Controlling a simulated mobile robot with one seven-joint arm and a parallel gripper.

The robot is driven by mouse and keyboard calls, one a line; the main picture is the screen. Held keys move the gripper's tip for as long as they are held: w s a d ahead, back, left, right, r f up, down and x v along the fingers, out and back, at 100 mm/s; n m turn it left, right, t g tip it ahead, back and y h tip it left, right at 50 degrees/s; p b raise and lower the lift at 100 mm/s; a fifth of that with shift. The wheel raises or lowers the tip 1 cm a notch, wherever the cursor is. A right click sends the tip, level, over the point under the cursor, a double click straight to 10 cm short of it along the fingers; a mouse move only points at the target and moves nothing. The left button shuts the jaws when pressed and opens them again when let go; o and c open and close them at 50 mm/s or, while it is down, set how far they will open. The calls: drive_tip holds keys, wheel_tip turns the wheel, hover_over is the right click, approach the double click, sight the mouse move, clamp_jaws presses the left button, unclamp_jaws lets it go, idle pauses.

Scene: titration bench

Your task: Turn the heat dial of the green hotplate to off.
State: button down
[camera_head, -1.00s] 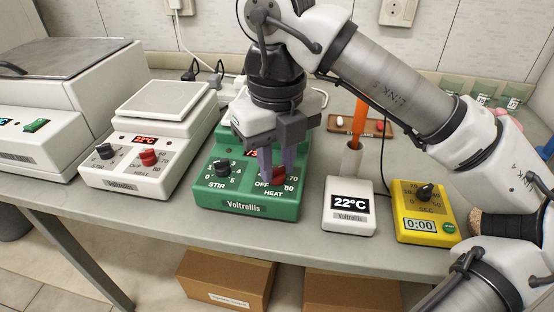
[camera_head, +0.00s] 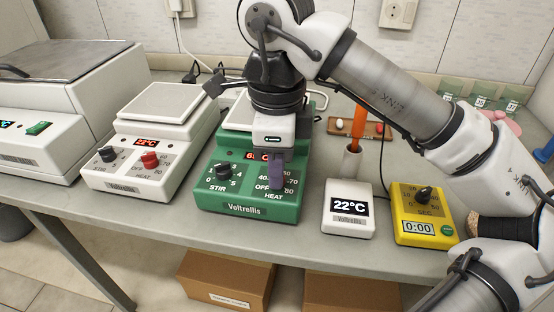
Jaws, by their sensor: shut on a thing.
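The green hotplate (camera_head: 249,207) stands on the bench in the middle of the view, with a black stir dial (camera_head: 223,171) on the left of its front panel. Its heat dial is at the right of the panel, hidden behind my gripper (camera_head: 276,185). The gripper points down, with its fingers shut on the heat dial. The dial's pointer cannot be made out. The labels OFF, 40, 70 and 80 show around it. The red display is partly covered, with a 6 at its left.
A white hotplate (camera_head: 124,183) with a red dial stands to the left. A white 22°C thermometer box (camera_head: 348,222) and a yellow timer (camera_head: 418,231) stand close on the right. An orange-handled thing in a holder (camera_head: 350,163) is behind the thermometer box.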

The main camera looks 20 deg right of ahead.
drive_tip(key=n, duration=0.7)
drive_tip(key=shift+p, duration=0.4)
drive_tip(key=n, duration=0.6)
drive_tip(key=shift+n+p, duration=0.35)
drive_tip(key=shift+n, duration=0.05)
drive_tip(key=n, duration=0.5)
drive_tip(key=shift+n+p, duration=0.4)
drive_tip(key=shift+n, duration=2)
drive_tip(key=c, duration=1.2)
unclamp_jaws()
drive_tip(key=shift+r, duration=0.15)
